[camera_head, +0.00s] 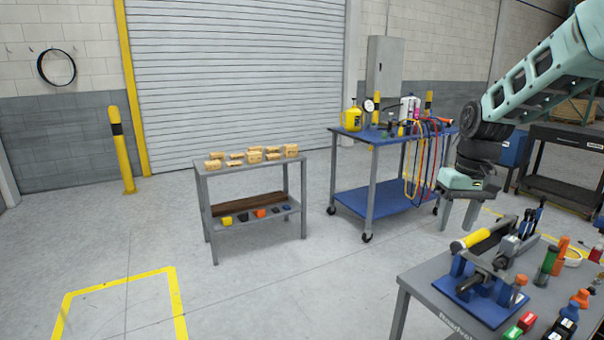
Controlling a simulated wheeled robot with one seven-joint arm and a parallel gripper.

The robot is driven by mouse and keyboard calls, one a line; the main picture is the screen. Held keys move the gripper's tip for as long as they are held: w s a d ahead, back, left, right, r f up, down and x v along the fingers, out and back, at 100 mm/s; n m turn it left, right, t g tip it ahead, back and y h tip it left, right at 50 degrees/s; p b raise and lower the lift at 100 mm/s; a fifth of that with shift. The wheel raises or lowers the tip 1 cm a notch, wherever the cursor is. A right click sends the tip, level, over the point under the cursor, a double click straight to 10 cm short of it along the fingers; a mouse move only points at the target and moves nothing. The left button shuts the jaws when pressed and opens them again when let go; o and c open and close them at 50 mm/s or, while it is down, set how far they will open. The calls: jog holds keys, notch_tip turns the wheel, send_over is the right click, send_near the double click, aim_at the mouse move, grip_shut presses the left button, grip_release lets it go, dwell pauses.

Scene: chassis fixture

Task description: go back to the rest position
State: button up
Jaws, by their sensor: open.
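My gripper (457,212) hangs from my arm at the right of the view, pointing down. Its two grey fingers are apart with nothing between them. It is above and behind the near grey table (425,277), in front of the blue cart. On that table a blue fixture (482,300) holds a dark cylindrical part, with a yellow-handled tool (472,240) behind it. No contact between my fingers and these things is visible.
Several bottles and coloured blocks crowd the near table's right side. A blue cart (375,198) with tools and hoses stands behind. A grey bench (203,190) with wooden blocks stands at centre left. A yellow bollard (122,150) stands left. The floor at front left is clear.

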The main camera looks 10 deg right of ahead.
jog(key=s+a+n, duration=0.2)
jog(key=s+a, duration=0.4)
jog(key=a, duration=0.6)
jog(key=s+a+f+n, duration=0.1)
jog(key=s+a, duration=0.3)
jog(key=s, duration=0.4)
jog(key=s+a+f+n, duration=0.1)
jog(key=s+a+n, duration=0.2)
jog(key=s, duration=0.5)
jog(key=s+a+f+n, duration=0.1)
jog(key=s+a+n, duration=0.1)
jog(key=s+a, duration=0.2)
jog(key=s, duration=0.3)
jog(key=shift+s+a+f, duration=0.35)
jog(key=shift+s+a, duration=0.05)
jog(key=shift+c, duration=0.2)
